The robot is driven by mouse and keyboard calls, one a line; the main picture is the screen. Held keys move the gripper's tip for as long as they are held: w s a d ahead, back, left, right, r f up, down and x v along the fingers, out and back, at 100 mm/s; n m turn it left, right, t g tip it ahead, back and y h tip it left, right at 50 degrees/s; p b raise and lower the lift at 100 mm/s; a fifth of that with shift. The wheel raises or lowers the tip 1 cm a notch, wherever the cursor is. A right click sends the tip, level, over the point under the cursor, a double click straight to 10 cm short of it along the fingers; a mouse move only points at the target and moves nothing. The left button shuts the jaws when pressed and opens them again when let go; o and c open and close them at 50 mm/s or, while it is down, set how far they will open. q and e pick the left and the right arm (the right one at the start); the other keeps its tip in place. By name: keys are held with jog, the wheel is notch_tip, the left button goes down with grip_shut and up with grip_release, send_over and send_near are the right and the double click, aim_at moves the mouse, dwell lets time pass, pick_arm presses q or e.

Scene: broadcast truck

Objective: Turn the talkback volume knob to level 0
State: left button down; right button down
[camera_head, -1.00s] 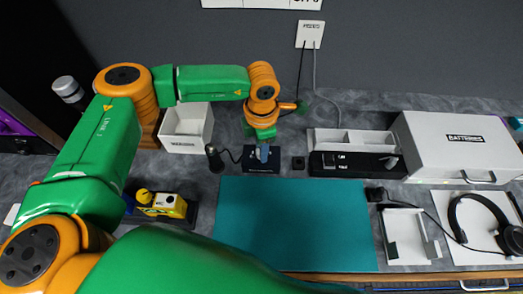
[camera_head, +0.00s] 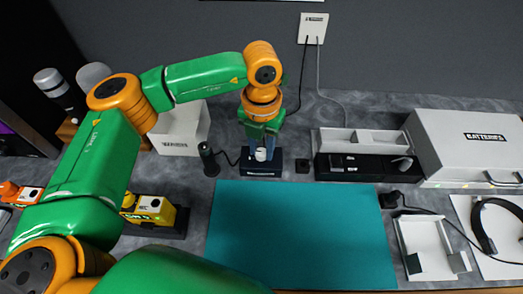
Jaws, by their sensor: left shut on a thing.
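The talkback unit is a small dark box (camera_head: 262,172) on the grey worktop, just behind the teal mat. Its pale round knob (camera_head: 260,155) shows on top. My left gripper (camera_head: 261,147) points down from above, with its blue-grey fingers shut around the knob. The fingers partly hide the knob. I cannot read the level that it points to. My right gripper is not in view.
A white bin (camera_head: 178,135), a yellow device (camera_head: 152,209) and a batteries case (camera_head: 468,142) are around. The teal mat (camera_head: 300,235) is bare.

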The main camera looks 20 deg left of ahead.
aim_at(261, 151)
pick_arm(q)
jog(key=shift+w+n+b, duration=0.1)
jog(key=shift+n+b, duration=0.3)
jog(key=shift+n, duration=0.4)
jog(key=shift+r, duration=0.15)
jog(key=c, duration=0.6)
grip_release()
notch_tip(261, 151, up, 7)
jog(key=shift+b, duration=0.65)
